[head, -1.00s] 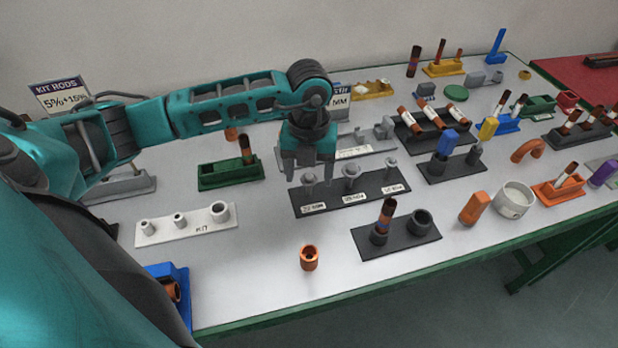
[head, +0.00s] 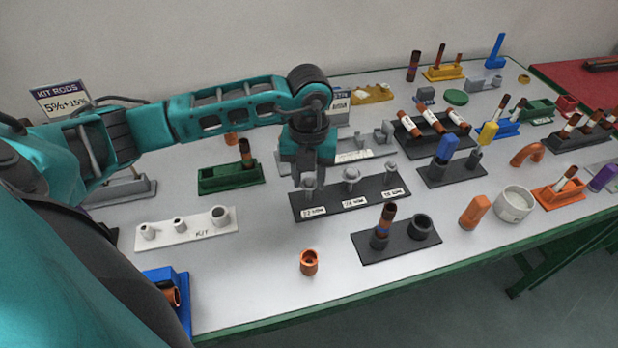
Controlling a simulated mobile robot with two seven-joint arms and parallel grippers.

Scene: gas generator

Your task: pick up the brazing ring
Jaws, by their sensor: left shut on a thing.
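A dark rack (head: 345,205) with three labelled grey posts stands mid-table; the labels are small. My left gripper (head: 309,181) points down at the rack's left post (head: 309,187), with its fingers close together at the post's top. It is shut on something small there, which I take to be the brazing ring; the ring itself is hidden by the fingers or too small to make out. The middle post (head: 351,178) and right post (head: 390,172) stand clear of the gripper. My right gripper is not in view.
A dark stand (head: 395,240) with a copper-brown tube is in front. An orange fitting (head: 309,262) stands alone near the front edge. A white KIT rack (head: 187,232) and a green holder (head: 230,178) are to the left. Bare table lies between them.

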